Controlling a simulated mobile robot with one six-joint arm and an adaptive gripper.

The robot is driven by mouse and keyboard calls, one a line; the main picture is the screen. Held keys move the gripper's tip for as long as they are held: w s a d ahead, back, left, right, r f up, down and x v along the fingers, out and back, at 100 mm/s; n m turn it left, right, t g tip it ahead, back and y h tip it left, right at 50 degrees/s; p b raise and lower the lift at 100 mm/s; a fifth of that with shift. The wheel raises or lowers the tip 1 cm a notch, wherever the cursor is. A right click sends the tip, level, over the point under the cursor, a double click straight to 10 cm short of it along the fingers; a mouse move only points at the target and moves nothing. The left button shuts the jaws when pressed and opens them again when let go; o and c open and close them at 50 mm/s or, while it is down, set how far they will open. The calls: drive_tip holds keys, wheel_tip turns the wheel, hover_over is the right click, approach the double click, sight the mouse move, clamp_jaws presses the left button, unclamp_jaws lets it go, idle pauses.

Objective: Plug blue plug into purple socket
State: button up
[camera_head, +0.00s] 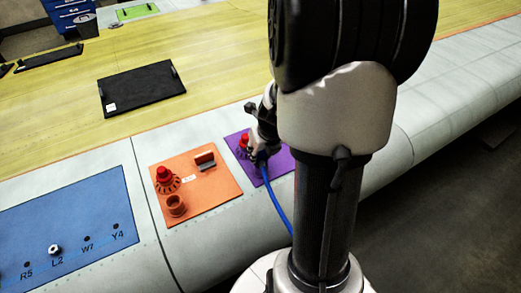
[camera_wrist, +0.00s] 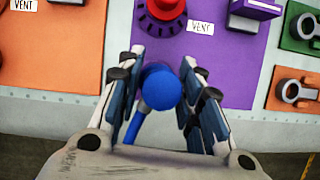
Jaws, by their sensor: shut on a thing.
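My gripper (camera_wrist: 163,80) is shut on the blue plug (camera_wrist: 160,90), which sits between its two fingers. A blue cable runs from the plug to the lower left in the wrist view and hangs down from my gripper (camera_head: 261,156) in the head view (camera_head: 277,200). The gripper is over the purple panel (camera_head: 281,163), which also shows in the wrist view (camera_wrist: 228,70). I cannot make out the purple socket; the plug and fingers may cover it. Whether the plug touches the panel cannot be told.
The purple panel carries a red knob (camera_wrist: 162,12), a VENT label (camera_wrist: 200,27) and a purple block (camera_wrist: 255,8). An orange panel (camera_head: 215,190) with a red knob, bracket and orange cup lies beside it. A blue panel (camera_head: 80,225) is further left. A black mat (camera_head: 141,88) lies behind.

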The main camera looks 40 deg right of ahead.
drive_tip(key=shift+f+b, duration=0.45)
drive_tip(key=shift+f, duration=0.2)
drive_tip(key=o, duration=1.1)
drive_tip(key=shift+r, duration=0.15)
drive_tip(key=shift+s+r, duration=0.1)
drive_tip(key=shift+r, duration=0.2)
drive_tip(key=v, duration=1.1)
drive_tip(key=shift+s+a, duration=0.1)
drive_tip(key=shift+s, duration=0.05)
